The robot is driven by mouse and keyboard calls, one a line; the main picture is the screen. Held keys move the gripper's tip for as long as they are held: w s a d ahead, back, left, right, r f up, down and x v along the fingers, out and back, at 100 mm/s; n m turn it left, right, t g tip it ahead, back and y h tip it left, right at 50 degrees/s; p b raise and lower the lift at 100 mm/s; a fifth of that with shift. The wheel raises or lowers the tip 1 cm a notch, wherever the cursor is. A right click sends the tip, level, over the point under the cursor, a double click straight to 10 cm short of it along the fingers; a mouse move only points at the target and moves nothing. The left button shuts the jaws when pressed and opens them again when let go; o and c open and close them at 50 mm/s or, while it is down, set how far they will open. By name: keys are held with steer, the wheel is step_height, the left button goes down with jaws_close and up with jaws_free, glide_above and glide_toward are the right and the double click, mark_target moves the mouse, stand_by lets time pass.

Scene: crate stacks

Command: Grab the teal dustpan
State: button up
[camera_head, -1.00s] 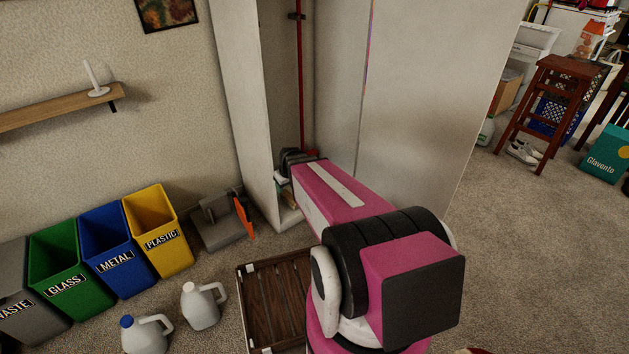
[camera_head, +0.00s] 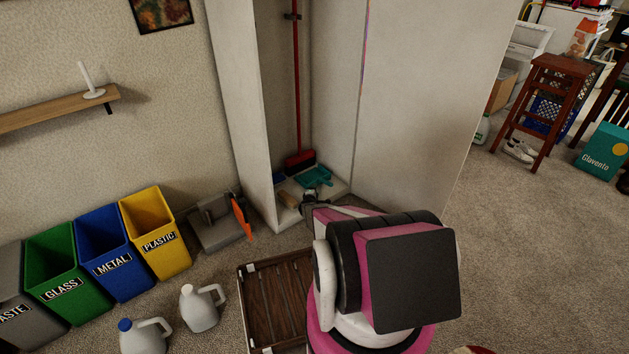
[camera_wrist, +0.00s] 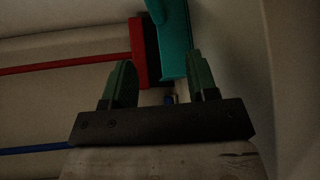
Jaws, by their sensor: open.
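The teal dustpan (camera_head: 316,177) lies on the floor of the open tall cabinet, in front of the red broom head. In the wrist view the teal dustpan (camera_wrist: 174,42) is just beyond my fingertips, its near end roughly in line with the gap between them, closer to the right finger. My gripper (camera_wrist: 160,75) is open, with two green fingers apart and nothing between them.
The red broom (camera_head: 299,160) stands beside the dustpan. The white cabinet's walls (camera_head: 243,110) enclose both sides. A grey box (camera_head: 218,225) with an orange part stands left of the cabinet. A dark wooden crate (camera_head: 275,300) lies in front.

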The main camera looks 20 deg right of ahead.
mark_target(321, 181)
steer(key=x, duration=0.5)
steer(key=shift+d+f, duration=0.1)
steer(key=shift+d, duration=0.05)
steer(key=shift+s+d+r+x, duration=0.1)
steer(key=shift+d+x, duration=0.05)
steer(key=shift+x, duration=0.8)
steer(key=shift+s+d+r+x, duration=0.1)
steer(key=shift+x, duration=0.85)
steer(key=shift+d+r+x, duration=0.1)
steer(key=shift+d+x, duration=0.05)
steer(key=shift+x, duration=0.75)
jaws_close()
